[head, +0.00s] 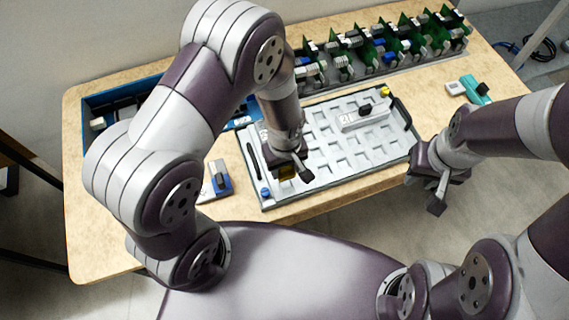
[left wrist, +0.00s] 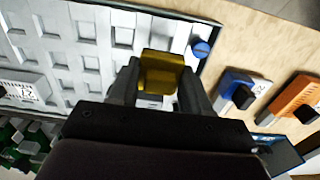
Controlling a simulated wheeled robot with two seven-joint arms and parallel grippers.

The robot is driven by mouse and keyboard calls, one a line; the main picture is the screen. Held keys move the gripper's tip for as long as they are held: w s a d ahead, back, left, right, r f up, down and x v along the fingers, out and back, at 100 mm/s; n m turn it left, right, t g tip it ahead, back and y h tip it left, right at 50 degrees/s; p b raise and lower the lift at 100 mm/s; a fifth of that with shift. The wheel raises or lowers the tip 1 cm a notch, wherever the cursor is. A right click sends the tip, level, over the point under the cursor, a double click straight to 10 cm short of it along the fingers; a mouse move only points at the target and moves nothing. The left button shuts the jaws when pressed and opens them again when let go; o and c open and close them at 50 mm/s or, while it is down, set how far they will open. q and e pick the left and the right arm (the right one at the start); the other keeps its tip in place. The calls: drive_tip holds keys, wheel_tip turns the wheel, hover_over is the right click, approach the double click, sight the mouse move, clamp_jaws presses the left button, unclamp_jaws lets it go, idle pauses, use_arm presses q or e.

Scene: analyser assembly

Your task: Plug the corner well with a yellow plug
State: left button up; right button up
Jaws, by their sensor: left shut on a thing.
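My left gripper (head: 289,172) is shut on a yellow plug (left wrist: 160,72), held between its two fingers; in the head view the plug is mostly hidden by the fingers. It is over the near left part of the white tray with square wells (head: 322,150). A blue plug (head: 265,192) sits in the near left corner of the tray, and also shows in the left wrist view (left wrist: 201,49), just beyond the held plug. Another yellow plug (head: 385,91) is at the far right corner. My right gripper (head: 427,193) is open and empty, off the tray's right side.
A grey-white module (head: 362,118) lies on the tray's far right part. A blue-and-white module (head: 219,180) lies left of the tray; an orange one (left wrist: 294,98) shows in the wrist view. A rack with green boards (head: 385,48) stands behind. A teal module (head: 476,92) lies at right.

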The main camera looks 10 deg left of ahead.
use_arm(q)
drive_tip(key=shift+s+d+f+b, duration=0.1)
drive_tip(key=shift+s+f+b, duration=0.05)
drive_tip(key=shift+f+b, duration=0.25)
drive_tip(key=shift+s+d+f+b, duration=0.15)
drive_tip(key=shift+f+b, duration=0.1)
drive_tip(key=shift+f, duration=0.15)
drive_tip(key=shift+f+b, duration=0.35)
drive_tip(key=shift+f, duration=0.05)
drive_tip(key=shift+w+a+f+b, duration=0.15)
drive_tip(key=shift+w+f+b, duration=0.05)
drive_tip(key=shift+f+b, duration=0.8)
drive_tip(key=shift+s+f+b, duration=0.1)
drive_tip(key=shift+f+b, duration=0.2)
drive_tip(key=shift+f, duration=0.55)
drive_tip(key=shift+f+b, duration=0.25)
drive_tip(key=shift+b, duration=0.1)
drive_tip(key=o, duration=1.3)
